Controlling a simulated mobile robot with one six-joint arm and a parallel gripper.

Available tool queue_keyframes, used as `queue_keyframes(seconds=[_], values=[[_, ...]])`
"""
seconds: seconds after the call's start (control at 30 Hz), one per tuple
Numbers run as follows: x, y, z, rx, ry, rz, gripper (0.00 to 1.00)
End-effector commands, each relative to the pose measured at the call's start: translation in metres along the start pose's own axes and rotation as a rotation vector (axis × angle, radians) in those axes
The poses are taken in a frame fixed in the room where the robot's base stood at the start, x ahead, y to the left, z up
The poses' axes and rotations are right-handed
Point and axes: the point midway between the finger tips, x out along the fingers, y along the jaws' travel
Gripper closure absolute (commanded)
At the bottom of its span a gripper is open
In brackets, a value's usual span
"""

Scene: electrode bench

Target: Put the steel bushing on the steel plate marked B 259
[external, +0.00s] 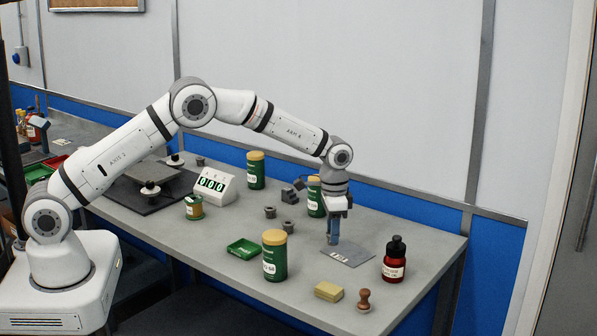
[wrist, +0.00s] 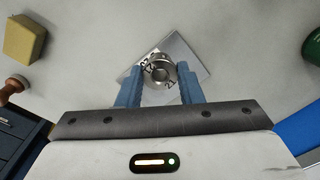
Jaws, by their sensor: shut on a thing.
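My gripper (external: 333,242) points down over the right part of the bench, just above or at a small grey steel plate (external: 352,256). In the wrist view my gripper (wrist: 160,76) has its two blue fingers on either side of the steel bushing (wrist: 161,70), a short shiny ring, and is shut on it. The plate (wrist: 192,54) lies under the bushing and shows around it as a tilted square. Its dark marking is partly covered by the bushing and I cannot read it whole. I cannot tell whether the bushing touches the plate. The fingers hide the bushing in the external view.
A red bottle (external: 395,260) stands close right of the plate. A yellow block (external: 328,291) and a brown stamp (external: 364,300) are in front. Green jars (external: 274,256) stand to the left and behind. Small grey metal parts (external: 290,226) and a green tray (external: 243,249) lie left.

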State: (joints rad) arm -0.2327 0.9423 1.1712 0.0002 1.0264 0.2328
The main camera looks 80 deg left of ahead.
Motion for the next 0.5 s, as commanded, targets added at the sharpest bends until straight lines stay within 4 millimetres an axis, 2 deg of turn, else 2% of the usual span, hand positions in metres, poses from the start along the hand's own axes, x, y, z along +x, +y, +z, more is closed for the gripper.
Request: queue_keyframes(seconds=[0.2,0.5], values=[[0.028,0.000,0.001,0.000,-0.003,0.001,0.91],[0.032,0.000,0.001,0.000,-0.001,0.000,0.91]])
